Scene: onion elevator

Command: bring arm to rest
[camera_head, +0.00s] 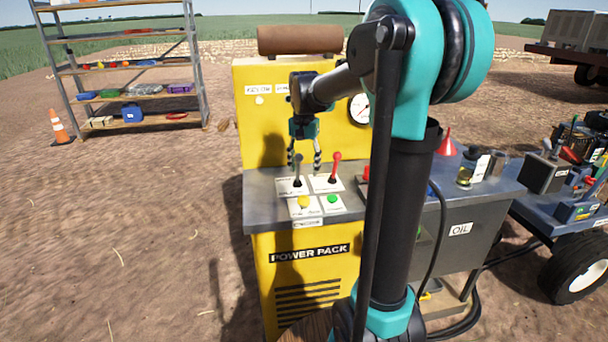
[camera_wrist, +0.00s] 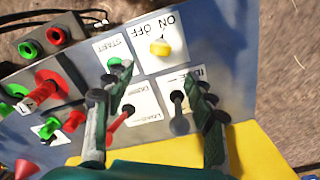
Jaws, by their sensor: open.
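My gripper (camera_head: 304,158) is open and points down over the control panel (camera_head: 262,183) of the yellow power pack. It holds nothing. A dark lever (camera_head: 297,172) stands by the fingertips and a red-knobbed lever (camera_head: 335,166) is just right of it. In the wrist view my gripper (camera_wrist: 160,82) has its fingers spread, with the dark lever (camera_wrist: 178,112) between them in the picture. The red lever (camera_wrist: 122,120) lies near the left finger there. Whether a finger touches a lever cannot be told. A yellow knob (camera_head: 303,202) and a green button (camera_head: 333,198) sit in front.
A brown roller (camera_head: 300,39) and a gauge (camera_head: 359,108) are behind the gripper. An oil cabinet (camera_head: 460,210) and a loaded cart (camera_head: 560,195) stand right. A shelf (camera_head: 125,70) and traffic cone (camera_head: 59,126) stand back left. The ground at left is clear.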

